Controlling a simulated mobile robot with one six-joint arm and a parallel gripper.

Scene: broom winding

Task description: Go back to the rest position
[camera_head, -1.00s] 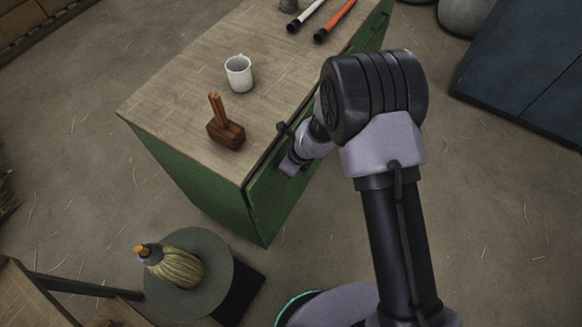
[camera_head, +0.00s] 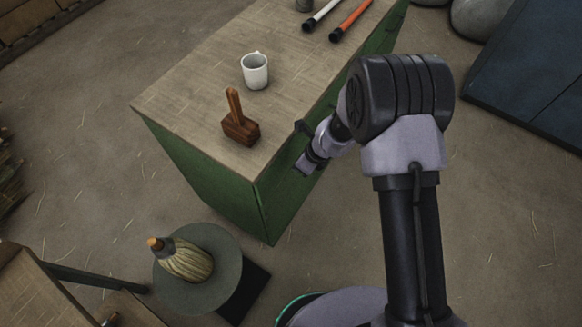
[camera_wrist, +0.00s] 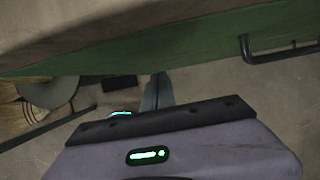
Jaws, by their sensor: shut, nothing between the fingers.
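My gripper (camera_wrist: 157,92) shows in the wrist view as grey fingers, shut and empty, above its purple-grey housing. In the head view my wrist (camera_head: 318,150) is beside the green front of the workbench (camera_head: 195,85), near its right corner. The fingertips are hard to make out there, and I cannot tell whether they touch the bench. My arm is bent, its elbow high to the right of the bench.
On the bench stand a wooden mallet (camera_head: 239,128) and a white mug (camera_head: 255,71), with a white rod (camera_head: 322,14) and an orange rod (camera_head: 351,18) behind. A broom head (camera_head: 187,261) lies on a round stand (camera_head: 227,272).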

